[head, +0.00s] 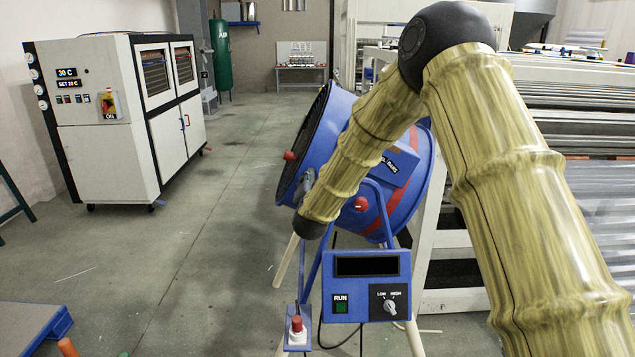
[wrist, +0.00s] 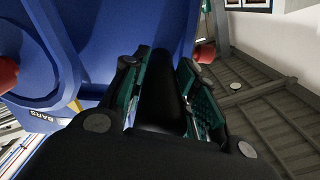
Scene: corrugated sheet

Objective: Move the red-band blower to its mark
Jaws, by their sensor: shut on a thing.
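The red-band blower (head: 408,190) is a large blue drum with a dark round opening on its left and a red stripe around it. It stands tilted in a blue tube frame with red knobs, mid-picture in the head view, partly hidden by my arm. My gripper (head: 306,187) is at the drum's left side. In the wrist view my gripper (wrist: 168,80) has its green-padded fingers shut on a black bar, which I take to be the blower's handle. The blower's blue body (wrist: 110,25) fills the upper left there. I see no floor mark.
A blue control box (head: 367,285) and a red push button (head: 297,326) are in front of the blower. A white chiller cabinet (head: 125,120) stands left. Racks with corrugated sheets (head: 600,195) are right. A blue-edged platform (head: 35,325) lies front left. The central floor is clear.

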